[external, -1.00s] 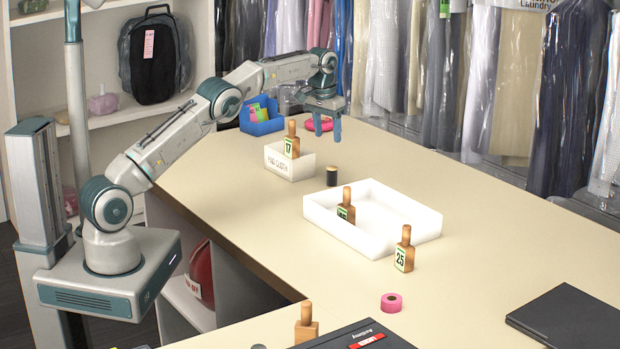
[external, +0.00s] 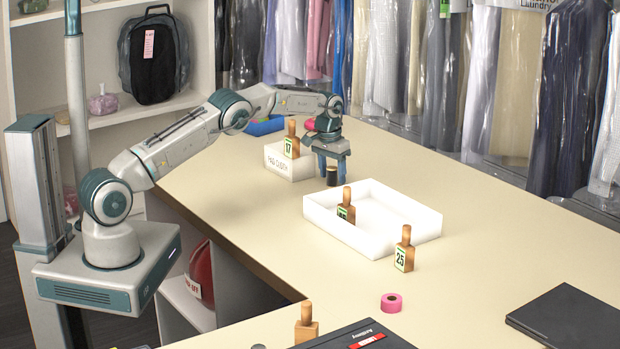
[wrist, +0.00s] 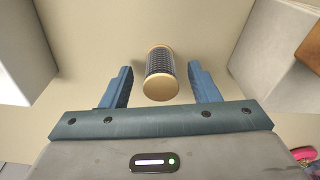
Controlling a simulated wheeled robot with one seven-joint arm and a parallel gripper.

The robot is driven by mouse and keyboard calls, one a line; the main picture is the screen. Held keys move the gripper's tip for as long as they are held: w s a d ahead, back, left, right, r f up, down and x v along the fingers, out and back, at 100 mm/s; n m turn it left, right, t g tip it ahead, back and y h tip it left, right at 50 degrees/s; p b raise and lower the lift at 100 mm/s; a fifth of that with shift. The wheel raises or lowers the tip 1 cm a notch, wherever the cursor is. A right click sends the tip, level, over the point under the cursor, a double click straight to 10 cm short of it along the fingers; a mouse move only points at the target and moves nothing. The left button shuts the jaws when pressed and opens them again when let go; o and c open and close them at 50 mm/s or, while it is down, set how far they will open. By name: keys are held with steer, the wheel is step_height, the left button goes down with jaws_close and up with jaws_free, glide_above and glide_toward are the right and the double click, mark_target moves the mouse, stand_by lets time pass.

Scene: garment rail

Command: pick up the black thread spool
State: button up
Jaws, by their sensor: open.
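The black thread spool (external: 332,176) stands on the counter between the small white box and the white tray. In the wrist view the spool (wrist: 160,73) shows dark thread between two tan ends, and it lies between and just beyond my two blue fingers. My gripper (external: 333,168) points down over the spool, with its fingers open on either side of it. In the wrist view my gripper (wrist: 161,85) has a gap on both sides of the spool. The fingers do not appear to touch it.
A small white box (external: 283,168) with a tagged wooden block (external: 292,145) is close on the left. A white tray (external: 415,237) holding another tagged block is close in front. A blue bin (external: 262,127) stands behind.

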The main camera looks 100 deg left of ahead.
steer(key=shift+f, duration=0.55)
steer(key=c, duration=1)
